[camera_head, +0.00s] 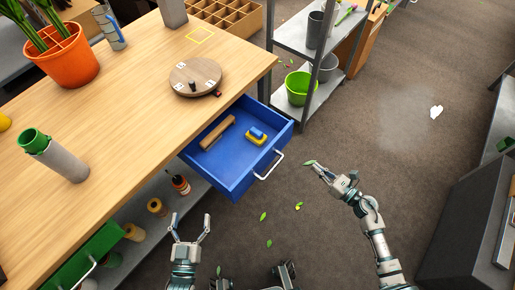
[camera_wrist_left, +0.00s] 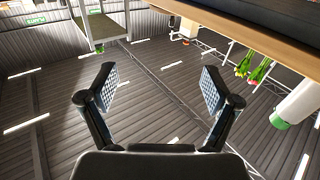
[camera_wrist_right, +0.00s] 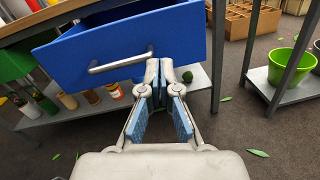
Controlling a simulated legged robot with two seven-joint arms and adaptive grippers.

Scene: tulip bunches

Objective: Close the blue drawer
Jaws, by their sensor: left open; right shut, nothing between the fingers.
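The blue drawer (camera_head: 232,165) stands pulled out from the wooden table, with its metal handle (camera_head: 269,165) on the front. Inside lie a wooden block (camera_head: 217,132) and a small blue and yellow item (camera_head: 257,136). My right gripper (camera_head: 312,165) is shut and empty, apart from the drawer, to the right of its front. In the right wrist view the drawer front (camera_wrist_right: 180,45) and handle (camera_wrist_right: 120,62) lie ahead of the fingers (camera_wrist_right: 160,75). My left gripper (camera_head: 188,222) is open and empty, below the drawer in the picture. Its open fingers show in the left wrist view (camera_wrist_left: 158,85).
The wooden tabletop (camera_head: 115,115) holds an orange pot (camera_head: 70,62), a round wooden board (camera_head: 195,76) and a grey cylinder (camera_head: 60,160). A metal shelf (camera_head: 318,95) with a green bucket (camera_head: 298,88) stands beyond the drawer. A dark cabinet (camera_head: 465,225) stands at the right. Open floor lies between.

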